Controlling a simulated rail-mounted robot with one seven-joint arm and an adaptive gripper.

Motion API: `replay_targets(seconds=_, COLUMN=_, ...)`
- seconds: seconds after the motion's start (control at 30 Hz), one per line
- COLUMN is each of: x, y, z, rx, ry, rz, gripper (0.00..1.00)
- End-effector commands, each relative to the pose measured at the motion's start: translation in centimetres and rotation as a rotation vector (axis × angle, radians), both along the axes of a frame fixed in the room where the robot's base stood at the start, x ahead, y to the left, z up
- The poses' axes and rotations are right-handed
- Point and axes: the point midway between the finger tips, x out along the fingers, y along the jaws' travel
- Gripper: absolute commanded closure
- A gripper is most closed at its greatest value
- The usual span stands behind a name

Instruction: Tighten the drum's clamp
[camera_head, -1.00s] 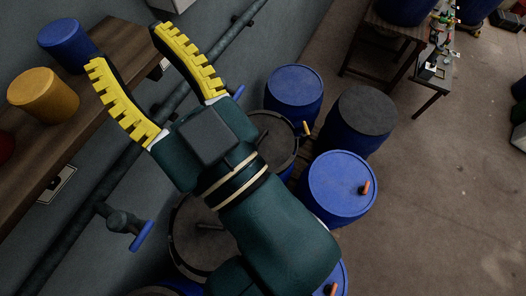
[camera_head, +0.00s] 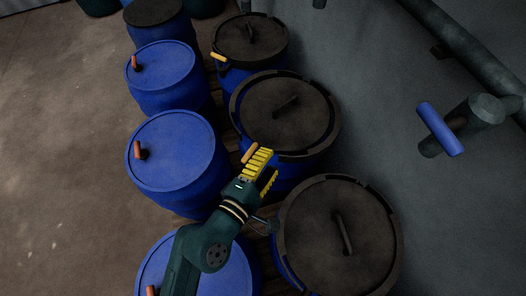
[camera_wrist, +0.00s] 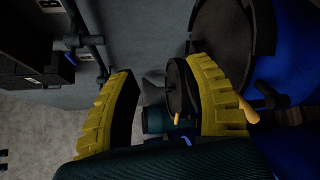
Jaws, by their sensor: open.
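A drum with a dark lid (camera_head: 290,105) and a dark clamp ring (camera_head: 333,128) stands mid-picture in the head view. An orange clamp lever (camera_head: 249,153) shows at its near-left edge. My gripper (camera_head: 268,168) is beside this drum's near side, close to the lever; whether they touch is unclear. In the wrist view my gripper (camera_wrist: 160,68) is open, with yellow ribbed fingers apart and nothing gripped. A yellow-orange lever (camera_wrist: 248,108) shows just right of the right finger, outside the jaws. A dark lid with a ring (camera_wrist: 222,30) on a blue drum is at upper right.
Another dark-lidded drum (camera_head: 340,235) stands nearer, and one with a yellow lever (camera_head: 218,57) farther back. Blue drums with orange caps (camera_head: 172,150) line the left. A wall pipe with a blue-handled valve (camera_head: 440,130) is at right. The floor at far left is clear.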

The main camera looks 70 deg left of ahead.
Motion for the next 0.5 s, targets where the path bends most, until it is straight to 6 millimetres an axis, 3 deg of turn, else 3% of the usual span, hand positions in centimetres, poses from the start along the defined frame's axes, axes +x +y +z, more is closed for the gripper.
replay_targets(seconds=0.03, x=-2.6, y=1.0, z=-6.4, rx=-0.125, ry=-0.045, rz=0.093, gripper=0.51)
replay_targets(seconds=0.1, x=-5.4, y=1.8, z=-10.4, rx=-0.272, ry=-0.123, rz=0.204, gripper=0.51)
replay_targets(seconds=0.17, x=-7.2, y=2.1, z=-12.8, rx=-0.364, ry=-0.178, rz=0.28, gripper=0.51)
replay_targets(seconds=0.3, x=-9.2, y=2.4, z=-14.9, rx=-0.465, ry=-0.249, rz=0.366, gripper=0.51)
replay_targets(seconds=0.5, x=-7.6, y=4.3, z=-15.3, rx=-0.469, ry=-0.256, rz=0.368, gripper=0.51)
